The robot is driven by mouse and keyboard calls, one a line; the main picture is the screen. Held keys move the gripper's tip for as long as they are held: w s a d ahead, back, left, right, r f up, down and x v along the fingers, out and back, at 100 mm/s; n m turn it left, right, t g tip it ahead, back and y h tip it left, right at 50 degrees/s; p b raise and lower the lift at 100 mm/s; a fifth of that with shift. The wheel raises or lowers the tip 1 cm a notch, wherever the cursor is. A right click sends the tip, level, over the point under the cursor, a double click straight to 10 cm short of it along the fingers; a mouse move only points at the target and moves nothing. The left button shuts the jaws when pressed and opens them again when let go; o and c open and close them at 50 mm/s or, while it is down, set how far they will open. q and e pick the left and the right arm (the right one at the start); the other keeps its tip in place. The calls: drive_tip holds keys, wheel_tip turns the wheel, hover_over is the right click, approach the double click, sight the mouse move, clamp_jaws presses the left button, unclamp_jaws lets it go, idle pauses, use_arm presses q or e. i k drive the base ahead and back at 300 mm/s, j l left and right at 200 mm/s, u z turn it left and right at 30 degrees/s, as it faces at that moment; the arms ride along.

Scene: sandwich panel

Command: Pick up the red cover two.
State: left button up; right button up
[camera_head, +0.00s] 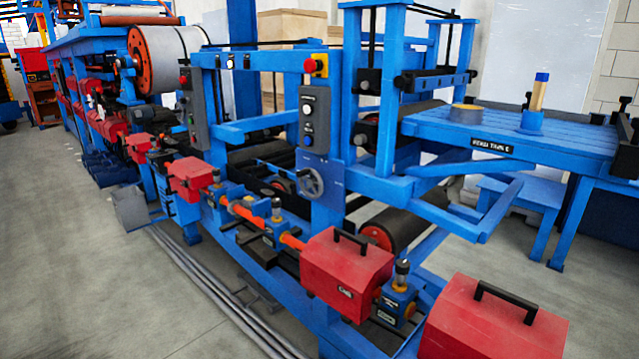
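Several red covers sit along the low front rail of the blue machine. A large red box-shaped cover (345,275) with a black top handle is near the middle bottom. A small label on its front is too small to read surely. Another large red cover (490,325) with a black handle is at the bottom right, cut off by the frame edge. A smaller red cover (190,179) sits farther back on the left, with another (138,147) beyond it. I cannot tell which one is cover two. Neither of my grippers is in view.
An orange-and-blue fitting (397,295) stands between the two large covers. A blue table (560,140) stands at the right.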

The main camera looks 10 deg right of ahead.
sight(470, 318)
drive_tip(key=z, duration=1.4)
